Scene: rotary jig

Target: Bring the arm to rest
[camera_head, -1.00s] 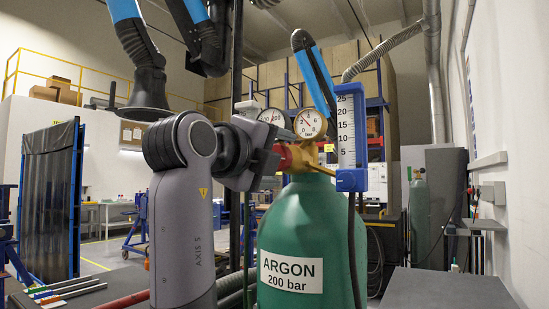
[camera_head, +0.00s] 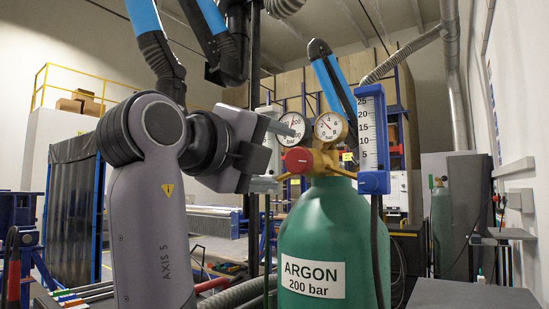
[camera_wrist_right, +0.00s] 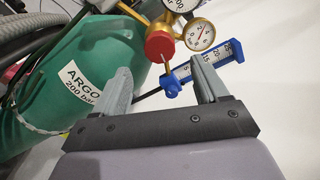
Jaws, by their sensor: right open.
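My right gripper (camera_head: 274,156) is open, with its two fingers pointing right toward the gas regulator. It is just left of the red regulator knob (camera_head: 298,159) and looks empty. In the right wrist view, the open fingers (camera_wrist_right: 163,86) stand apart, and the red knob (camera_wrist_right: 159,46) shows beyond them with a visible gap. The knob sits on a brass regulator with two round gauges (camera_head: 331,126), on top of a green argon cylinder (camera_head: 330,225). A blue flowmeter (camera_head: 373,130) stands at its right side. My left gripper is not in view.
A grey surface (camera_head: 475,293) lies at the lower right. Ribbed hoses and a dark post (camera_head: 253,90) stand close behind my arm. A dark framed curtain panel (camera_head: 72,210) is at the left. Another green cylinder (camera_head: 441,225) stands farther back.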

